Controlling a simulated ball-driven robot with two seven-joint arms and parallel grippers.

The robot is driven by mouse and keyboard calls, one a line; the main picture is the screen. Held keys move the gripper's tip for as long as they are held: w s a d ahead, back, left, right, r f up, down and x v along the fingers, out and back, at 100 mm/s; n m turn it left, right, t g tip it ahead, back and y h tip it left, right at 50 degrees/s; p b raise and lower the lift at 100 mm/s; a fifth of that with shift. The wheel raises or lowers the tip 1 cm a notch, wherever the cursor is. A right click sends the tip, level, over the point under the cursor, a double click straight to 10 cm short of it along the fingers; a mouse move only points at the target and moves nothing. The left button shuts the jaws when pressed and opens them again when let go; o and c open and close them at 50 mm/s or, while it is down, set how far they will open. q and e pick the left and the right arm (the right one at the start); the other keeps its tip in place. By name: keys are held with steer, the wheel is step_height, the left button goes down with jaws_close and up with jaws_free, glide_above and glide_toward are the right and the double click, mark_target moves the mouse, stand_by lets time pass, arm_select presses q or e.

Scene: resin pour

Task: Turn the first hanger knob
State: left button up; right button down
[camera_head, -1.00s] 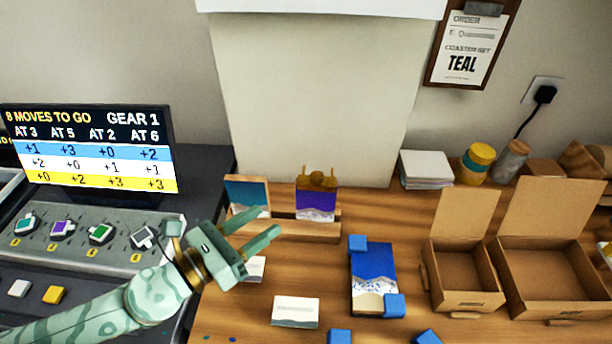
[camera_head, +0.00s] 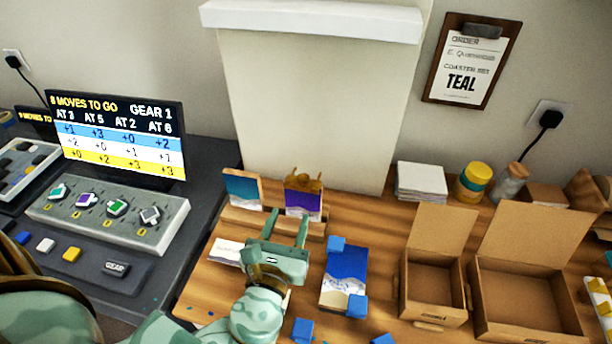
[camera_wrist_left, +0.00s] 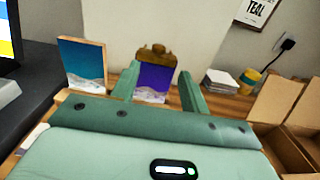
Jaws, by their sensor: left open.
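A grey control panel (camera_head: 108,212) at the left bears a row of knobs: a teal knob (camera_head: 58,192), a purple knob (camera_head: 88,200), a green knob (camera_head: 117,207) and a white knob (camera_head: 150,215). I see no label naming a hanger. My left gripper (camera_head: 291,222) is open and empty, well to the right of the panel. It points at a wooden rack (camera_head: 243,217) that holds a blue seascape panel (camera_head: 242,188) and a purple panel (camera_head: 303,203) with a golden-brown clip behind its top. In the wrist view, the purple panel (camera_wrist_left: 153,82) shows between the open fingers (camera_wrist_left: 159,84).
A screen (camera_head: 118,138) behind the knobs reads "8 MOVES TO GO" and "GEAR 1". Coloured buttons and a GEAR button (camera_head: 116,269) lie in front. A blue coaster panel (camera_head: 344,275) with blue corner blocks lies right of my gripper. Open cardboard boxes (camera_head: 432,290) stand farther right.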

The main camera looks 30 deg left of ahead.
mark_target(302, 181)
arm_select(q)
steer(key=b+x, duration=0.1)
steer(key=x, duration=1.2)
steer(key=c, duration=1)
